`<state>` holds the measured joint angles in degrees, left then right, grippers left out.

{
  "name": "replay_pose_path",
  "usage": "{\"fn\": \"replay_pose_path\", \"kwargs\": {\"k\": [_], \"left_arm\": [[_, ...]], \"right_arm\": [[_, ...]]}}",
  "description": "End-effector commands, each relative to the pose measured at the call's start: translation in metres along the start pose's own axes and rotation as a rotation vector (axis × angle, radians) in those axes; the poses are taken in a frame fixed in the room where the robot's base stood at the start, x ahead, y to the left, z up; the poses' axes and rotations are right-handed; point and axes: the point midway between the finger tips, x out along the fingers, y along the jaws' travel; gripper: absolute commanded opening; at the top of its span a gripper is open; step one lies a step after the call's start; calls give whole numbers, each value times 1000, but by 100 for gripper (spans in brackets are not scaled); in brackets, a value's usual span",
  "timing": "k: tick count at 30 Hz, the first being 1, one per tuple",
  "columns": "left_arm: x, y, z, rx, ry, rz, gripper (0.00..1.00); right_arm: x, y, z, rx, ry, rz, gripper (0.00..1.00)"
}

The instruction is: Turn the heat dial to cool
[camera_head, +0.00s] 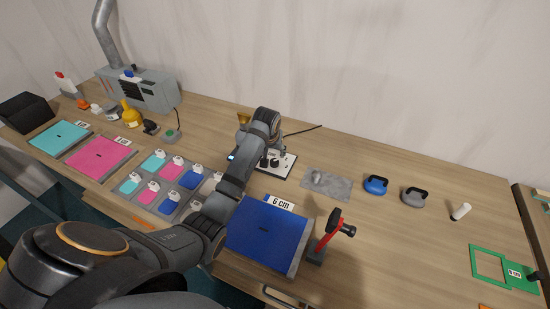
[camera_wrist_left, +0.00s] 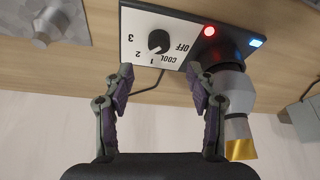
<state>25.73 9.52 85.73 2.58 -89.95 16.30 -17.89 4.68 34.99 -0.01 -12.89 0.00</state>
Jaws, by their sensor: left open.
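The black heat dial (camera_wrist_left: 159,42) sits on a white control panel (camera_wrist_left: 140,22) with a dark border, marked OFF, COOL, 1, 2 and 3, upside down in the left wrist view. I cannot tell for sure which mark it points to. A red light (camera_wrist_left: 209,31) and a blue light (camera_wrist_left: 256,43) glow on the unit. My left gripper (camera_wrist_left: 161,78) is open and empty, its fingers on either side of the dial in the picture and apart from it. In the head view the arm partly hides the panel (camera_head: 286,168). My right gripper is not in view.
A grey nozzle piece (camera_wrist_left: 232,90) with a yellow tip stands beside the panel, close to one finger. A grey plate (camera_head: 326,184) lies right of the unit in the head view.

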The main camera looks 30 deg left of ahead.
Motion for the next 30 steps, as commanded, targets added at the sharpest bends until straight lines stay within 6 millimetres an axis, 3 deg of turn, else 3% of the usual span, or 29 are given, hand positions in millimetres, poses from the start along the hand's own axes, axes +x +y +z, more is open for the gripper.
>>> {"fn": "replay_pose_path", "kwargs": {"k": [2,5,12,16,23,30], "left_arm": [[16,0,1,0,-5,-1,57],[38,0,2,1,-6,-2,57],[78,0,1,0,-2,0,57],[86,0,1,1,-1,1,57],[88,0,1,1,-1,1,57],[87,0,1,1,-1,0,29]], "right_arm": [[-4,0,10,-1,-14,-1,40],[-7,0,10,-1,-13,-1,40],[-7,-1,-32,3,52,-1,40],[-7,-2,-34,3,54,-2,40],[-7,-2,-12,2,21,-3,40],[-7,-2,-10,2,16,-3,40]]}}
